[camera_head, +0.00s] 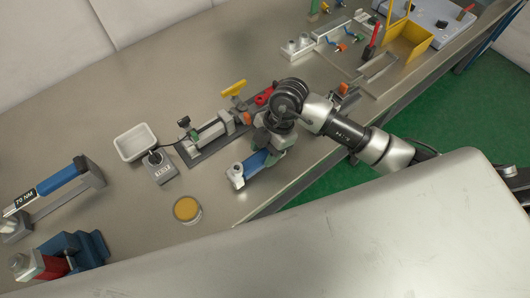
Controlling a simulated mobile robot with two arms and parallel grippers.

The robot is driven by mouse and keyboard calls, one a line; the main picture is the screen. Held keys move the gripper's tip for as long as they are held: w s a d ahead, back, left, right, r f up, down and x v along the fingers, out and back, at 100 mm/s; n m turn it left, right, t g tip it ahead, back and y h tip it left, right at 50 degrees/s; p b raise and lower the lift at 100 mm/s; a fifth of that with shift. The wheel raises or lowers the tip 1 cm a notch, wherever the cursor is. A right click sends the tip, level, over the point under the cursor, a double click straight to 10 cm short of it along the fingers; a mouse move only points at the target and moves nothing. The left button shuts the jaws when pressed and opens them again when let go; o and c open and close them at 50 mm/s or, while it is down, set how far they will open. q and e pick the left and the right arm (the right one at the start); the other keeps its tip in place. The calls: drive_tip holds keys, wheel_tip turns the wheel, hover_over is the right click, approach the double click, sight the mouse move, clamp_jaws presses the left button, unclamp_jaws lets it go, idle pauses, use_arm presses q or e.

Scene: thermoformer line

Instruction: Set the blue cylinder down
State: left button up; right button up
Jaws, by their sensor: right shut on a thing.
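The blue cylinder (258,162) has a silver end piece (236,176) at its lower left. My right gripper (272,146) is shut on it, and the arm comes in from the right. The cylinder is over the near edge of the grey workbench (225,85), lying roughly sideways in the picture. I cannot tell whether it touches the bench top. The gripper's wrist hides part of its upper right end. My left gripper is not in view.
A clamp fixture (208,137) is just left of the cylinder, with a white tray (135,142) and a grey box (160,168) beyond. A yellow-topped round tin (187,209) sits nearer. A blue bar tool (55,185) and a blue-red vise (72,255) are far left.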

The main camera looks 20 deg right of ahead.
wheel_tip(320, 180, down, 2)
drive_tip(key=shift+f, duration=0.15)
drive_tip(key=o, duration=1.3)
drive_tip(key=b+v, duration=0.1)
drive_tip(key=v, duration=1.1)
